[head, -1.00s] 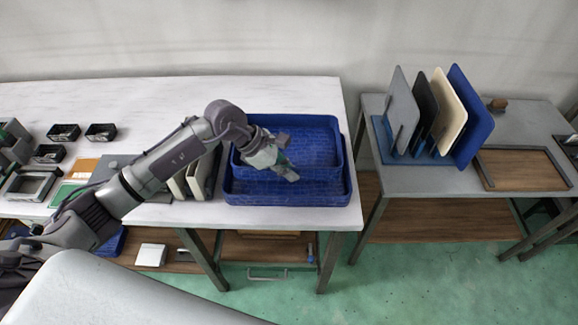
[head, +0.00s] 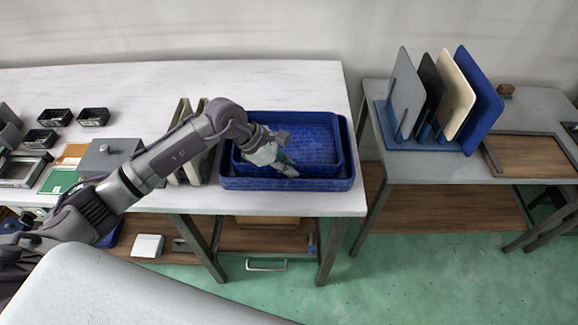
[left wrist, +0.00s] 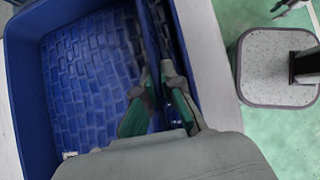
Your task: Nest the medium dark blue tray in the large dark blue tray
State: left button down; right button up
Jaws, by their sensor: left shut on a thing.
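The large dark blue tray (head: 288,184) lies at the right end of the white table. The medium dark blue tray (head: 333,128) is within its outline, with the large tray's rim showing at the front and right. I cannot tell whether the medium tray rests on the large tray's floor. My left gripper (head: 287,168) is shut on the medium tray's front wall. In the left wrist view its fingers (left wrist: 160,105) straddle that wall, beside the medium tray's brick-patterned floor (left wrist: 90,70). A small grey pronged part at that view's top right may be my right gripper (left wrist: 291,7), cut off.
Upright cream panels (head: 183,165) stand close left of the trays. Small black bins (head: 54,118) and a grey box (head: 105,155) are further left. A grey side table (head: 430,175) at right holds a rack of upright boards (head: 480,100) and a brown-floored frame (head: 530,157).

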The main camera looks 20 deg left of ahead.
pick_arm(q)
jog(key=c, duration=1.3)
grip_release()
jog(key=shift+o, duration=0.3)
pick_arm(e)
jog(key=shift+d, duration=0.25)
pick_arm(q)
jog(key=shift+r, duration=0.1)
pick_arm(e)
jog(key=shift+r, duration=0.15)
